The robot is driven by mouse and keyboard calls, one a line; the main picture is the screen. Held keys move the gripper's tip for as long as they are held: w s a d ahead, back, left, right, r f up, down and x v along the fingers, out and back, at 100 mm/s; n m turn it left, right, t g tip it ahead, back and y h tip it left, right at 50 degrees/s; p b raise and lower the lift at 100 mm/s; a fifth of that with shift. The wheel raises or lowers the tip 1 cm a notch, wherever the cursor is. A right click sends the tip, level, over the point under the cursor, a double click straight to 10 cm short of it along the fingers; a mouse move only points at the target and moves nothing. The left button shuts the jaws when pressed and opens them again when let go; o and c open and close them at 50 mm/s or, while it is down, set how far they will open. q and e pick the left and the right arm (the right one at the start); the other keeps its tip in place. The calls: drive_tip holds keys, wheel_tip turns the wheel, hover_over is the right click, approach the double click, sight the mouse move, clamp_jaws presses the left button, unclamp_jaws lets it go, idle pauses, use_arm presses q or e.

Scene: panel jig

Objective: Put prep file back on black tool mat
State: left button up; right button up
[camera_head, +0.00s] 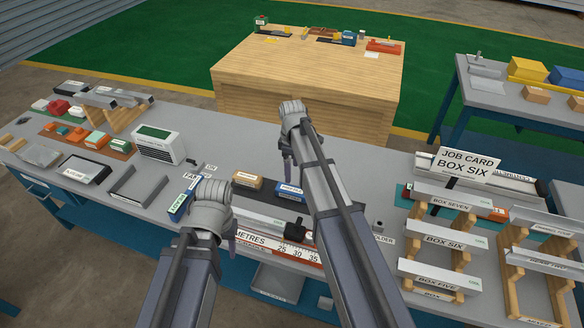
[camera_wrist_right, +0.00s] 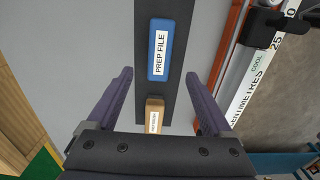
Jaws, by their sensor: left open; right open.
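The prep file (camera_wrist_right: 160,50) is a blue block with a white PREP FILE label. It lies on the black tool mat (camera_wrist_right: 150,92), a narrow dark strip, and appears to rest flat. In the head view the prep file (camera_head: 290,189) sits at the mat's right part, beside a tan block (camera_head: 248,181). My right gripper (camera_head: 287,160) is open and empty above the bench. In its wrist view the open fingers (camera_wrist_right: 163,85) stand on either side of the strip, with the tan block (camera_wrist_right: 154,116) between them. My left gripper (camera_head: 232,243) is open, low near the bench's front.
An orange-edged centimetre ruler (camera_head: 280,246) with a black clamp lies in front of the mat. A blue-and-green box (camera_head: 178,208) stands left. Labelled box racks (camera_head: 436,238) fill the right side. A wooden table (camera_head: 305,75) stands behind the bench.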

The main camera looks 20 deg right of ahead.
drive_tip(key=s+a+m, duration=0.2)
drive_tip(key=s+a, duration=0.2)
drive_tip(key=s, duration=0.4)
drive_tip(key=s+a+m, duration=0.3)
drive_tip(key=s+a, duration=0.2)
drive_tip(key=s, duration=0.3)
drive_tip(key=s+a+m+h, duration=0.1)
drive_tip(key=s+a, duration=0.3)
drive_tip(key=s, duration=0.4)
drive_tip(key=shift+a+r+m, duration=0.15)
drive_tip(key=shift+m, duration=0.55)
